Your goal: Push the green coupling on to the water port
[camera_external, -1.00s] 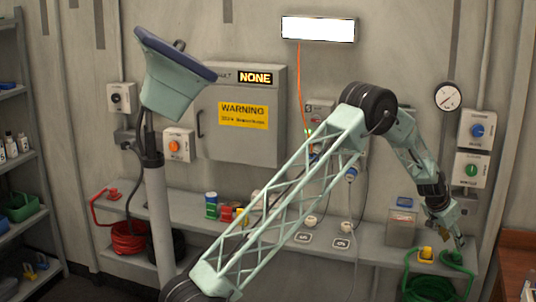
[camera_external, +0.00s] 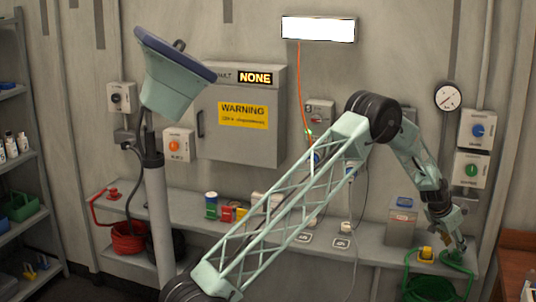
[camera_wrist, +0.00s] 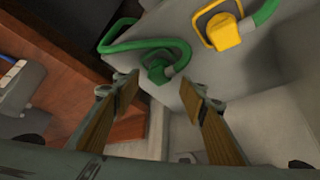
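The green coupling (camera_wrist: 156,70) is at the end of a green hose on the right end of the grey shelf. In the wrist view it lies just beyond and between my fingertips. My gripper (camera_wrist: 163,88) is open, its two fingers well apart with nothing between them, pointing down at the shelf. In the external view my gripper (camera_external: 455,250) hangs low over the shelf's right end and mostly hides the coupling. I cannot tell which fitting is the water port; wall boxes with a blue knob (camera_external: 478,130) and a green knob (camera_external: 471,170) are above right.
A yellow coupling (camera_external: 426,254) sits on the shelf, left of my gripper; it also shows in the wrist view (camera_wrist: 224,35). A grey box with a blue top (camera_external: 402,222) stands behind it. The green hose coil (camera_external: 430,289) hangs below. A brown wooden surface (camera_external: 518,262) is at right.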

